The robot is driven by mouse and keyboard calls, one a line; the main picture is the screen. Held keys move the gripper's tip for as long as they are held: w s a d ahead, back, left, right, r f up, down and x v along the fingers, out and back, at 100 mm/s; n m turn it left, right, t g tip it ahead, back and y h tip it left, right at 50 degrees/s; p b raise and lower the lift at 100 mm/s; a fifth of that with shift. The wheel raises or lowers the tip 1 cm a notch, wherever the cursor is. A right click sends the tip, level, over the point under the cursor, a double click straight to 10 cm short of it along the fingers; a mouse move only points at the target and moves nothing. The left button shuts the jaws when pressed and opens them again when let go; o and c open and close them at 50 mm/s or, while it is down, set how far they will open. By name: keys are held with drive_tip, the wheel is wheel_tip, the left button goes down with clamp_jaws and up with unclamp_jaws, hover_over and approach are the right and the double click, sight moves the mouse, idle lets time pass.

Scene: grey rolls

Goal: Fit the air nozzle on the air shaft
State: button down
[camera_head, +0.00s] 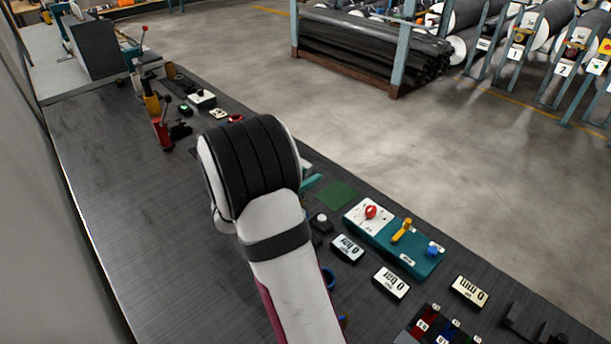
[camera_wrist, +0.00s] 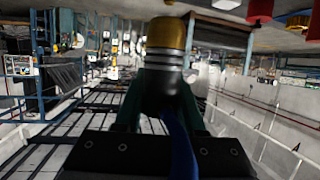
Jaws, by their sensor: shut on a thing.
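My gripper (camera_wrist: 162,88) shows in the wrist view, with its two teal fingers shut on the sides of the air nozzle (camera_wrist: 166,38). The nozzle has a gold tip, silver bands and a black body. A blue hose (camera_wrist: 181,145) runs from its near end. The nozzle's tip points away from the wrist and touches nothing that I can make out. In the head view my own arm hides the gripper and nozzle. I cannot tell the air shaft apart in either view.
A dark bench (camera_head: 100,220) carries a teal control panel (camera_head: 395,240) with a red button and yellow lever, several displays, and hand tools (camera_head: 160,125) farther back. Across open concrete floor (camera_head: 350,130), grey rolls (camera_head: 545,22) sit in numbered racks beside a rack of dark bars (camera_head: 370,50).

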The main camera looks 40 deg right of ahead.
drive_tip(key=shift+f, duration=0.1)
idle(0.7)
drive_tip(key=shift+f, duration=1.5)
drive_tip(key=shift+c, duration=2.1)
unclamp_jaws()
drive_tip(key=v, duration=1.5)
drive_tip(key=shift+s+a+r, duration=0.15)
drive_tip(key=shift+s+a, duration=0.05)
drive_tip(key=shift+a, duration=0.1)
